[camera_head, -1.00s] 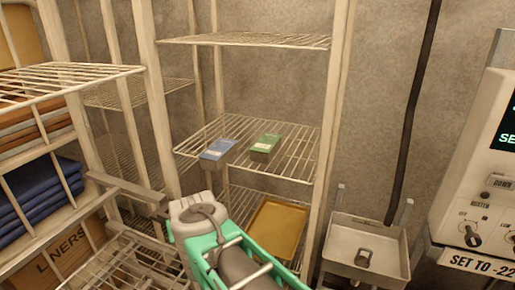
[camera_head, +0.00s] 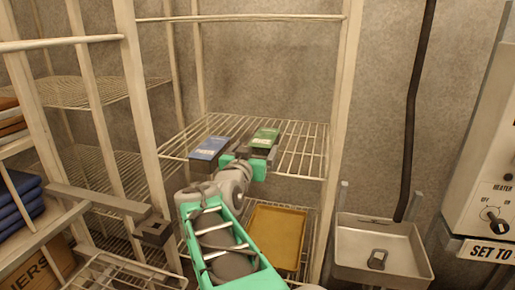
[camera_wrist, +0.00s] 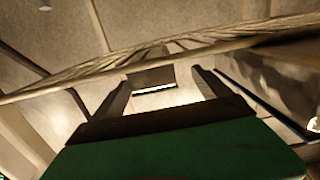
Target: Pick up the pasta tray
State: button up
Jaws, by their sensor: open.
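Two small flat packs lie on the middle wire shelf: a blue pack (camera_head: 209,148) at the left and a green pack (camera_head: 265,137) to its right. Their labels are too small to read, so I cannot tell which is the pasta tray. My gripper (camera_head: 249,153) is at the shelf's front edge, just in front of the green pack, with its fingers apart. In the wrist view, a dark flat thing with a pale edge (camera_wrist: 152,79) shows between the open fingers; I cannot tell which pack it is.
The wire shelf (camera_head: 300,150) has bare room to the right of the packs. A yellow tray (camera_head: 277,236) lies on the shelf below. Rack posts (camera_head: 340,120) stand on both sides. A metal basin (camera_head: 375,245) is at the lower right, and a control box (camera_head: 490,190) is on the wall.

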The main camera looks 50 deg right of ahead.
aim_at(265, 136)
jog(key=p+x, duration=0.1)
jog(key=x, duration=0.1)
jog(key=p+x, duration=0.1)
jog(key=x, duration=0.2)
jog(key=p+x, duration=0.1)
jog(key=x, duration=0.1)
jog(key=shift+s+d+r, duration=0.1)
jog(key=shift+s+d, duration=0.15)
jog(key=shift+d, duration=0.3)
jog(key=shift+a, duration=0.1)
jog(key=shift+c, duration=0.2)
jog(key=c, duration=1.7)
jog(key=shift+r, duration=0.1)
jog(key=shift+c, duration=0.5)
